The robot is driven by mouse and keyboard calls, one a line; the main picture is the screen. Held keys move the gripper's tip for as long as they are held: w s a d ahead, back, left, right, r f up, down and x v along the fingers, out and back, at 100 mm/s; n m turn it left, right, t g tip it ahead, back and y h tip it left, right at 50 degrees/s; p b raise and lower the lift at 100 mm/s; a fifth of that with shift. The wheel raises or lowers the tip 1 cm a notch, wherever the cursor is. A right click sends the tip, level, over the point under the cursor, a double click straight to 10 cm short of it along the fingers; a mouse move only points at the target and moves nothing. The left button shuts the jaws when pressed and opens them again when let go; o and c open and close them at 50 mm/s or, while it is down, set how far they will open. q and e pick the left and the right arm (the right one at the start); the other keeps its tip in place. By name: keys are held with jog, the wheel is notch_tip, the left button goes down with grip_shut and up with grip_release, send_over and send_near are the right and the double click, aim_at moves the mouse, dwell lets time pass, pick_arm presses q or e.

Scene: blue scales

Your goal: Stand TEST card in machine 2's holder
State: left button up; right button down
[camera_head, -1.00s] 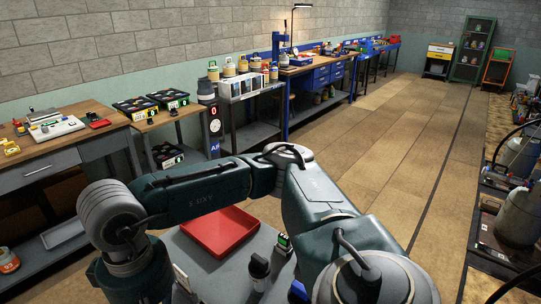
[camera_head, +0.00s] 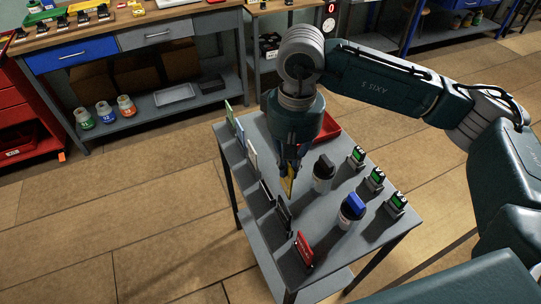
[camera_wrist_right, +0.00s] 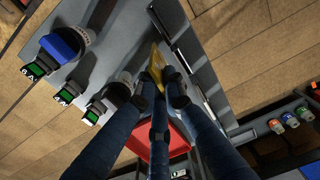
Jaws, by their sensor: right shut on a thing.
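My right gripper (camera_head: 293,165) points down over the grey table (camera_head: 322,268) and is shut on a yellow card (camera_head: 288,186). In the right wrist view the fingertips (camera_wrist_right: 164,88) pinch the yellow card (camera_wrist_right: 155,60). The card is tilted and near a row of upright cards and dark holders. Two dark upright pieces (camera_head: 267,193) (camera_head: 284,214) stand in that row; I cannot tell if they are empty holders or dark cards. No lettering or machine number is readable. My left gripper is not in view.
A red card (camera_head: 304,249) stands at the row's near end; green (camera_head: 229,113) and pale (camera_head: 239,132) cards stand at its far end. A black-capped cylinder (camera_head: 323,173), a blue-capped one (camera_head: 352,208) and green-screened devices (camera_head: 375,179) are right. A red tray (camera_head: 329,127) is behind.

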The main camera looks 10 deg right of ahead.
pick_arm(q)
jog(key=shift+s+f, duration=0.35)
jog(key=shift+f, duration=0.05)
pick_arm(e)
jog(key=w+a+f+n, duration=0.1)
jog(key=w+a, duration=0.2)
jog(key=w, duration=0.2)
jog(key=shift+a, duration=0.25)
pick_arm(q)
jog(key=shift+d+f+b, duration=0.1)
jog(key=shift+b, duration=0.2)
pick_arm(e)
jog(key=shift+w+f, duration=0.1)
jog(key=shift+f, duration=0.05)
pick_arm(q)
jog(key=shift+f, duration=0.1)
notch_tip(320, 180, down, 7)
jog(key=b, duration=0.7)
pick_arm(e)
notch_tip(320, 180, down, 6)
jog(key=shift+f, duration=0.25)
pick_arm(q)
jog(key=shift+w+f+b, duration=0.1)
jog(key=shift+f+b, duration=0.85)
jog(key=shift+b, duration=0.15)
pick_arm(e)
jog(key=shift+f, duration=0.9)
